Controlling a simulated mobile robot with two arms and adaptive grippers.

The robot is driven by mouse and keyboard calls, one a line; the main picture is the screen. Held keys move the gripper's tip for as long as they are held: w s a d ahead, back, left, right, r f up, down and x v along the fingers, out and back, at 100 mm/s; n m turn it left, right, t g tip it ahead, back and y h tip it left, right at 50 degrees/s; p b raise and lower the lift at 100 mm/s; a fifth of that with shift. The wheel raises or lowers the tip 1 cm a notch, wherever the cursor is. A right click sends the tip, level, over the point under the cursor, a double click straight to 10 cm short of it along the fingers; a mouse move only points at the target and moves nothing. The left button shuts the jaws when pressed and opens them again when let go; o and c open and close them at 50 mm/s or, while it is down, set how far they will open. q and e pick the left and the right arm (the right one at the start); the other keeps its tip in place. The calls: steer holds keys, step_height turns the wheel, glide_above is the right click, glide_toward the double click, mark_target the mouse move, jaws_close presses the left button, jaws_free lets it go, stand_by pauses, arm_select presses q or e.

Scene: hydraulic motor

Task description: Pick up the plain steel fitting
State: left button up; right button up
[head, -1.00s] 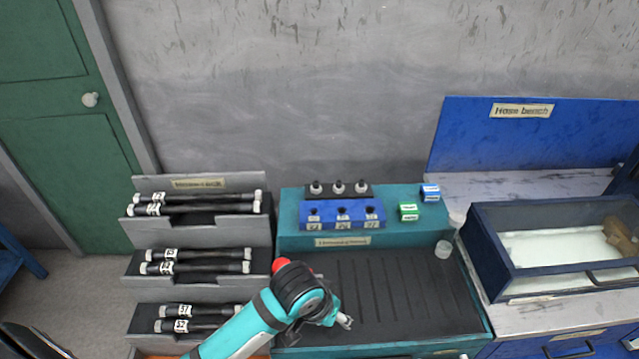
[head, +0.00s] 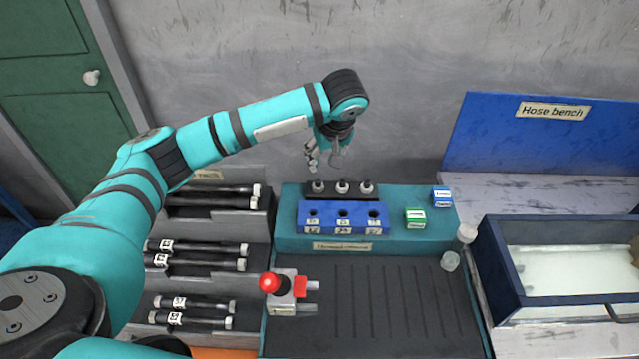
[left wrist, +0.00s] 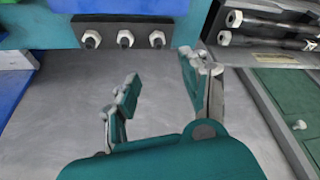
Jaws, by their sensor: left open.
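Three steel fittings stand upright in a row on a black strip (head: 355,197) at the back of the teal bench: a left one (head: 317,187), a middle one (head: 342,187) and a right one (head: 367,187). I cannot tell which is the plain one. In the left wrist view the fittings (left wrist: 125,39) stand in a row on the strip, beyond my fingertips. My left gripper (head: 325,163) is open and empty, pointing down above and behind the row, near its left end. Its spread fingers also show in the left wrist view (left wrist: 163,75). My right gripper is out of view.
A blue block (head: 330,226) with labelled holes stands directly in front of the fittings. Green (head: 415,217) and blue (head: 441,196) boxes are to the right. A red-knobbed device (head: 284,290) sits on the dark ribbed mat (head: 390,310). A hose rack (head: 250,235) stands left.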

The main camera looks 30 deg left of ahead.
arm_select(q)
steer(key=p, duration=0.2)
glide_above(318, 181)
steer(key=s+d, duration=0.2)
steer(key=f, duration=0.7)
steer(key=shift+w+a+f, duration=0.1)
steer(key=shift+w+a, duration=0.1)
steer(key=shift+f, duration=0.25)
steer(key=shift+w+a+f, duration=0.1)
steer(key=shift+a+f, duration=0.05)
steer(key=shift+f, duration=0.05)
steer(key=p+x, duration=0.1)
steer(key=x, duration=0.3)
steer(key=shift+w+f, duration=0.1)
steer(key=shift+f, duration=0.35)
steer(key=shift+c, duration=0.7)
jaws_close()
